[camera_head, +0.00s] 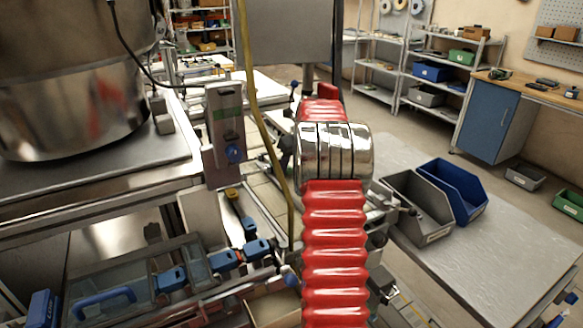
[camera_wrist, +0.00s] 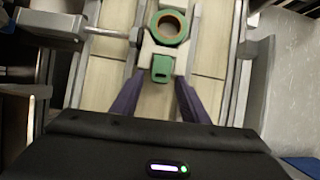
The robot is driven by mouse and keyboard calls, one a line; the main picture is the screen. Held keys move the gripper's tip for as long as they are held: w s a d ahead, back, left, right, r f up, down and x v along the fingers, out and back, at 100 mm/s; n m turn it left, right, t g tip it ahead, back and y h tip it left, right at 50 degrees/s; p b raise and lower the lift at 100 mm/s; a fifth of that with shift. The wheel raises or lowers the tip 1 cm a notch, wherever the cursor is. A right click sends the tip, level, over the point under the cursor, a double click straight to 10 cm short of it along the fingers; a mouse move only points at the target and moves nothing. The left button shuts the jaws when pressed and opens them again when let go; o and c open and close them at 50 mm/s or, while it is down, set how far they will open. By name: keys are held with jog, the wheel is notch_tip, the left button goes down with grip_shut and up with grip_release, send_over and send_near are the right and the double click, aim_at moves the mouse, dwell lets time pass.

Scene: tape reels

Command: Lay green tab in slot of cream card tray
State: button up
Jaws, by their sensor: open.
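In the wrist view a green tab (camera_wrist: 162,69) with a small slit lies between the tips of my open gripper (camera_wrist: 160,80), whose two purple fingers stand to its left and right. The fingers look apart from the tab, but the height between them is hard to judge. A cream piece (camera_wrist: 148,52), perhaps the cream card tray, shows around the tab's upper end; I cannot make out its slot or whether the tab sits in it. In the head view my red ribbed arm hides the gripper and the tab.
A green ring (camera_wrist: 168,27) with a tan inside, like a tape reel, lies just above the tab in the wrist view. Metal rails (camera_wrist: 236,60) flank the pale panel bed. In the head view, grey (camera_head: 418,205) and blue (camera_head: 453,190) bins stand to the right.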

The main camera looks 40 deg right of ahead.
jog(key=shift+r, duration=0.15)
jog(key=shift+r, duration=0.25)
jog(key=v, duration=1.2)
jog(key=shift+s, duration=0.15)
dwell(0.6)
